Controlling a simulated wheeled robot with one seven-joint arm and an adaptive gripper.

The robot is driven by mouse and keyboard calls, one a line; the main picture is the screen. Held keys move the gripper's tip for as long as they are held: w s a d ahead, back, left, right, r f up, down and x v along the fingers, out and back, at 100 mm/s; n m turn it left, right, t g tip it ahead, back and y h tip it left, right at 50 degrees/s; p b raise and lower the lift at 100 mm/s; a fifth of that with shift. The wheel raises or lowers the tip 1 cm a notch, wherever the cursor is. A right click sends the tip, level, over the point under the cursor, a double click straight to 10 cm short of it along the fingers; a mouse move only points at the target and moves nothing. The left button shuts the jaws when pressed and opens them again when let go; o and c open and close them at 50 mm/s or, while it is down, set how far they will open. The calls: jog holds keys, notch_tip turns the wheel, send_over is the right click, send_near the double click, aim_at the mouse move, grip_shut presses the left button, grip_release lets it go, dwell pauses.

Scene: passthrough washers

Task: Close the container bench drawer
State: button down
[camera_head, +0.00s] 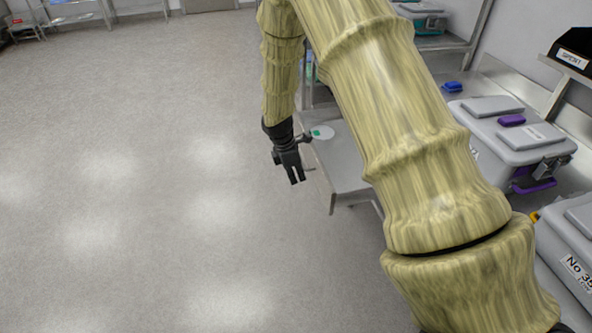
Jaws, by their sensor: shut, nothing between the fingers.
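The container bench drawer (341,165) is a light grey metal drawer that juts out from under the bench at the middle right. Its far part is hidden behind my large arm link. A pale round thing with a green spot (322,132) shows at its left corner. My gripper (297,178) is black, points down and is shut and empty. It is just left of the drawer's front face in the picture. I cannot tell whether it touches the front.
A black bin (574,52) sits on a shelf at the upper right. The floor (130,180) to the left is wide and clear. Metal racks (80,12) stand far back.

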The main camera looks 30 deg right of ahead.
jog(key=s+d+f+p, duration=0.1)
jog(key=d+f+p, duration=0.2)
jog(key=d+f, duration=0.2)
jog(key=shift+f, duration=0.35)
jog(key=shift+s+d, duration=0.15)
dwell(0.3)
